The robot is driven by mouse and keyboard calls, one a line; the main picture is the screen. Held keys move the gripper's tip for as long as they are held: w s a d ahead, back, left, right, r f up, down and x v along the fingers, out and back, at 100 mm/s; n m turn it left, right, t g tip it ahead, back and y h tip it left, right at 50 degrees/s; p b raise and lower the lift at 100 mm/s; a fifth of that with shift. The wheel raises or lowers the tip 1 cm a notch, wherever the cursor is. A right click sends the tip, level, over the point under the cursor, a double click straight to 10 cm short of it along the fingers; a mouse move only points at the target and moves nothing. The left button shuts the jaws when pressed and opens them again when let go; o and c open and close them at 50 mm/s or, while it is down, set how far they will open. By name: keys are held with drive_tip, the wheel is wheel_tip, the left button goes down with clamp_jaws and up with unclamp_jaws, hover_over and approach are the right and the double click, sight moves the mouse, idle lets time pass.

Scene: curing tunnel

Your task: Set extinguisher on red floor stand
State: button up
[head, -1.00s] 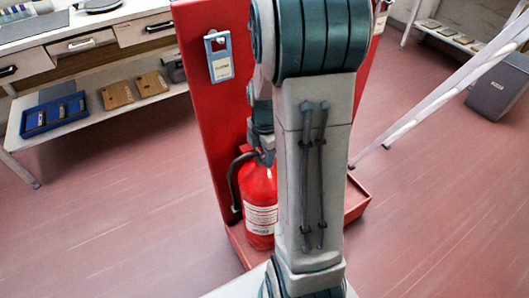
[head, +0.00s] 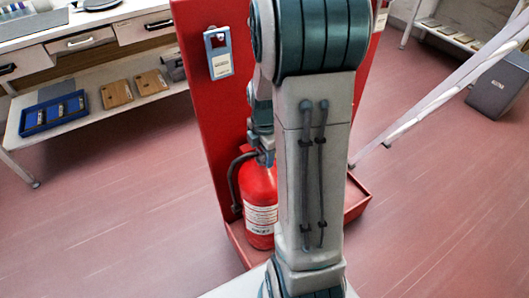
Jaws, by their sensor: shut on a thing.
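The red fire extinguisher (head: 259,192) with a white label and black hose stands upright at the red floor stand. Its lower end is within the stand's low tray (head: 357,200), in front of the tall red back panel (head: 205,110). Whether its base touches the tray floor cannot be told. My gripper (head: 265,157) is at the top of the extinguisher, shut on it. My arm hides the fingers in part, and also the extinguisher's right side and the middle of the tray.
A workbench (head: 95,35) with drawers stands at the left. Its lower shelf holds a blue tray (head: 52,113) and two brown boards (head: 133,90). A blue tag (head: 218,53) is on the red panel. White slanted rails (head: 440,95) and a grey bin (head: 497,87) are at the right.

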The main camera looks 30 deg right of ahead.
drive_tip(key=shift+r, duration=0.1)
drive_tip(key=o, duration=1.3)
drive_tip(key=shift+c, duration=0.2)
wheel_tip(320, 180, up, 14)
drive_tip(key=p, duration=0.3)
drive_tip(key=s+a+r+m+t+p, duration=0.2)
drive_tip(key=s+a+r+m+p, duration=1)
drive_tip(key=r+m, duration=0.3)
drive_tip(key=shift+m+t, duration=0.4)
drive_tip(key=shift+m, duration=1.4)
drive_tip(key=shift+r, duration=0.1)
